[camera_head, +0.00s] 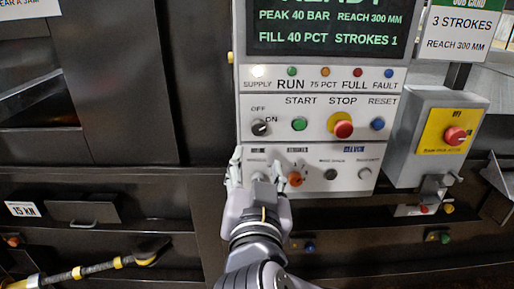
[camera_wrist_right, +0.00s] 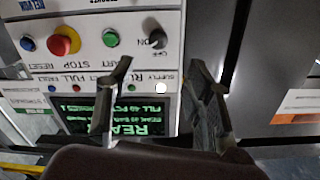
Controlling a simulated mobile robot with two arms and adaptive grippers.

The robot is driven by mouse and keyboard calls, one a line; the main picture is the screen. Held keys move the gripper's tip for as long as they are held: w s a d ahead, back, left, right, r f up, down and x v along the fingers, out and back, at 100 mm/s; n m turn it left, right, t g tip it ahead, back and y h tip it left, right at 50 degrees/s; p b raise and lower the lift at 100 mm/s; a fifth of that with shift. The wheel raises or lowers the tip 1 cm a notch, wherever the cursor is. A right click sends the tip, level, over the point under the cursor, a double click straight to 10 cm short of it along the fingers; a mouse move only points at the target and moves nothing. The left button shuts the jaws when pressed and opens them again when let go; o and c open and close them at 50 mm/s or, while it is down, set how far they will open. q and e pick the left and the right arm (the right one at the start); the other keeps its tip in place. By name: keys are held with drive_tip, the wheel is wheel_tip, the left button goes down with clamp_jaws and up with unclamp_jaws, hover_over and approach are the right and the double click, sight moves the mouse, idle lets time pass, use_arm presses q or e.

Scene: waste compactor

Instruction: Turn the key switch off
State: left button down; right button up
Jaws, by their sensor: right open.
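The key switch (camera_head: 260,127) is a small dark round knob at the left of the white panel's button row, with OFF printed above it and ON to its right. Its exact setting is too small to tell. It also shows in the right wrist view (camera_wrist_right: 157,40), where the picture is upside down. My right gripper (camera_head: 259,165) is open and empty, just below the switch and in front of the lower row of knobs. In the wrist view its two fingers (camera_wrist_right: 163,75) stand apart, with the switch beyond and between them, untouched. My left gripper is out of view.
The green start button (camera_head: 299,124), red stop button (camera_head: 343,126) and blue reset button (camera_head: 377,124) are right of the switch. An orange knob (camera_head: 295,179) is close to my right finger. A grey box with a red button (camera_head: 455,136) juts out at right.

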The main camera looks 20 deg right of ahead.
sight(258, 131)
drive_tip(key=x, duration=1.2)
drive_tip(key=shift+w+d, duration=0.25)
drive_tip(key=shift+a, duration=0.1)
drive_tip(key=shift+c, duration=0.5)
clamp_jaws()
